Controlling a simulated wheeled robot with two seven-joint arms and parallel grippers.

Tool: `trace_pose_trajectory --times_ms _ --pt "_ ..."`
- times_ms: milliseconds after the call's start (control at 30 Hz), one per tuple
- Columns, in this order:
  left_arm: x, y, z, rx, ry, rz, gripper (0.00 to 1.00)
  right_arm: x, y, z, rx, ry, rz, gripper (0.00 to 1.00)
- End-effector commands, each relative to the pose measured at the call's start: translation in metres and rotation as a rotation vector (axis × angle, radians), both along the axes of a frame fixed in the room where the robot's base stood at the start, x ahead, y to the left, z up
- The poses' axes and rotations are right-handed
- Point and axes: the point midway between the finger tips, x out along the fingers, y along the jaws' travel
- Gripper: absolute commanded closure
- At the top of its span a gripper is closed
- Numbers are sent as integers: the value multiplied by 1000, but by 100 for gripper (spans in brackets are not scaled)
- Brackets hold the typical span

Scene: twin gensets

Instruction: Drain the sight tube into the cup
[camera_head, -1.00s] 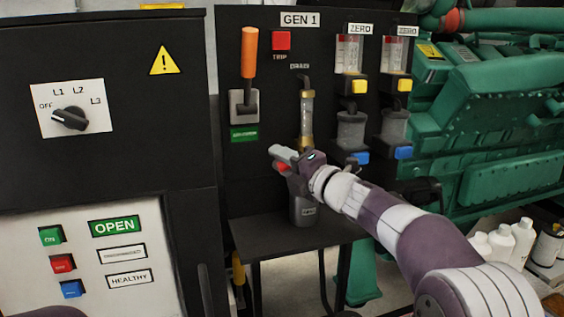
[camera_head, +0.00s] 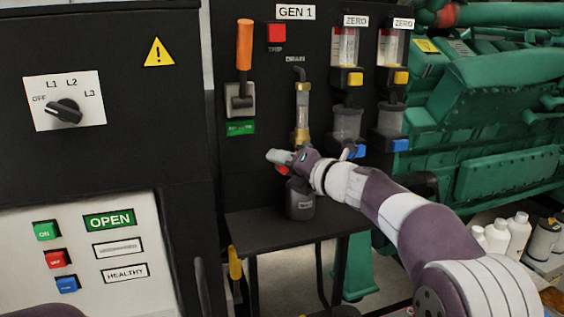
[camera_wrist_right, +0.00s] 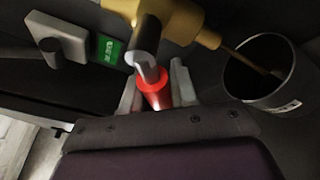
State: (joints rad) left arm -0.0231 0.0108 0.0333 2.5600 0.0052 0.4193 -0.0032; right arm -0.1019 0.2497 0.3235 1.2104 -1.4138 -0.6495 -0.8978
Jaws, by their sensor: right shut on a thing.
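The sight tube (camera_head: 303,102) is upright on the black GEN 1 panel under the DRAIN label and looks mostly clear. A brass valve (camera_head: 302,137) is at its foot and fills the top of the wrist view (camera_wrist_right: 190,20). My right gripper (camera_head: 280,162) is shut on the valve's red-tipped handle (camera_wrist_right: 155,88), just below the brass body. The dark cup (camera_head: 300,203) stands on the shelf below; its open mouth shows in the wrist view (camera_wrist_right: 258,70). A thin tan line runs from the brass into the cup; I cannot tell if it is liquid. My left gripper is out of view.
The black shelf (camera_head: 255,224) is otherwise bare. An orange-handled lever (camera_head: 244,50) is left of the tube. Two ZERO-marked gauges with yellow and blue buttons are at the right, close to my arm. A green engine (camera_head: 480,110) and white bottles (camera_head: 517,235) are farther right.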

Motion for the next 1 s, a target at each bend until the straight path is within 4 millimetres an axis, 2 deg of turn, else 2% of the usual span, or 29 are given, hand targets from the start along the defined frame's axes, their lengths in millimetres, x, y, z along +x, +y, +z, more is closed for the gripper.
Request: trace_pose_trajectory --times_ms 133,167,200,233,633,733,867,1000 --pt "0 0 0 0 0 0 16 0 0 -3 0 6 0 100" --pt "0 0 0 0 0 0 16 0 0 -3 0 6 0 69" --pt "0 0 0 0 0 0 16 0 0 -3 0 6 0 56" --pt "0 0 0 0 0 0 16 0 0 -3 0 6 0 52" --pt "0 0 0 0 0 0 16 0 0 0 4 2 -1 52" --pt "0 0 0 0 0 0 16 -1 2 3 52 17 1 52" --pt "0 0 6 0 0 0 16 -3 7 17 248 81 1 52" --pt "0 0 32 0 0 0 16 -3 10 42 525 174 0 52"
